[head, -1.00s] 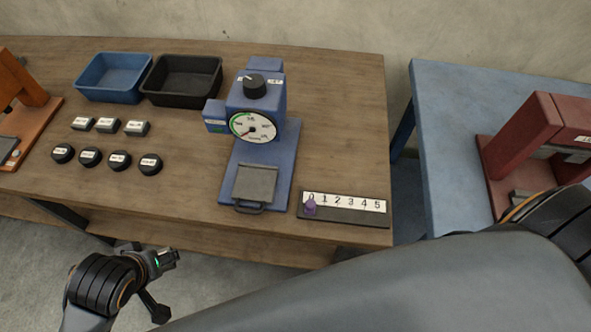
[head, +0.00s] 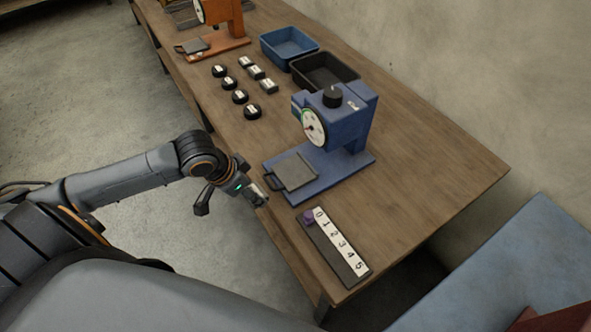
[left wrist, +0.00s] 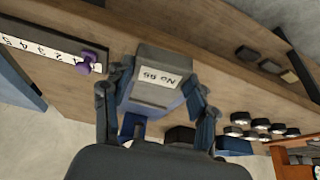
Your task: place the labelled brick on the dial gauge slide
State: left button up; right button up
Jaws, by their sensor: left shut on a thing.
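My left gripper (head: 261,196) is shut on the labelled brick (left wrist: 163,66), a dark grey block between its two fingers in the left wrist view. Its white label seems to read "No 66". In the head view the brick is small and partly hidden, held beside the table's front edge. The blue dial gauge (head: 340,135) stands on the table to the right of the gripper. Its slide (head: 296,171), a bare grey plate with a dark handle, sits at the gauge's front, close to the gripper and apart from the brick. My right gripper is out of view.
A number strip (head: 338,247) with a purple peg (head: 309,217) at 0 lies near the slide. Several black discs (head: 240,97) and small labelled blocks (head: 256,71) lie farther along. Blue (head: 289,47) and black (head: 325,72) bins stand behind. An orange device (head: 221,20) is at the far end.

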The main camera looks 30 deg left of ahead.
pick_arm(q)
jog(key=w+a+r+m, duration=0.1)
jog(key=w+a+r, duration=0.4)
jog(key=a+r, duration=0.4)
jog(key=p, duration=0.5)
send_near(295, 171)
jog(key=shift+w+a+f+h, duration=0.1)
jog(key=shift+w+f+h, duration=0.3)
jog(key=shift+w, duration=0.55)
jog(key=x, duration=0.2)
jog(key=s+x, duration=0.1)
jog(key=shift+w+f, duration=0.2)
jog(key=shift+f, duration=0.8)
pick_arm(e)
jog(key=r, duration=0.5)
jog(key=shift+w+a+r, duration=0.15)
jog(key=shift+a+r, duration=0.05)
pick_arm(q)
jog(key=o, duration=1.2)
